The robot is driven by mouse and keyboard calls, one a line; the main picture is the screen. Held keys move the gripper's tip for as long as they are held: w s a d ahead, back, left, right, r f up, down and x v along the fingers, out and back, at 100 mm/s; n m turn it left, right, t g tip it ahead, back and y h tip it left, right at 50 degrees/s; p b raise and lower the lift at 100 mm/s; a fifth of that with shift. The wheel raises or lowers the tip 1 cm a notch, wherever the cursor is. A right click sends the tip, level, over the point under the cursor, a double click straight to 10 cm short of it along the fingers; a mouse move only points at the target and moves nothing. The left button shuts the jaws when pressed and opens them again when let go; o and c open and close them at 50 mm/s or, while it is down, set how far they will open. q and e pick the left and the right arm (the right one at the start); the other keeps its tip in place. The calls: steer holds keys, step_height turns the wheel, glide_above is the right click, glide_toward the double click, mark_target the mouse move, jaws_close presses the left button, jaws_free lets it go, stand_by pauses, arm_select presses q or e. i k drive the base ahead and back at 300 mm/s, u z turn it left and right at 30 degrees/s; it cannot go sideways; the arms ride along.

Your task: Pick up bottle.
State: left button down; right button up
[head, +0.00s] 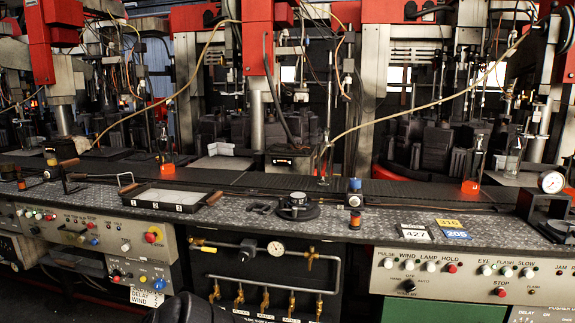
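Several clear glass bottles stand on the dark ledge behind the metal bench top. One bottle (166,148) with an orange-red bottom is at the left, below a machine column. Another bottle (474,162) with an orange-red bottom stands at the right. A thin clear bottle shape (324,165) is near the middle, and a clear one (515,157) is at the far right; their outlines are faint. I cannot tell which bottle the task means. Neither of my grippers shows in the head view. A dark rounded shape is at the bottom edge, left of the middle, and I cannot tell what it is.
A shallow framed tray (204,203) lies on the bench top (255,222). Control panels (470,273) and brass valves front the bench. Hoses hang behind.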

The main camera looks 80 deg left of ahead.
mark_target(325, 149)
steer(key=u, duration=2.4)
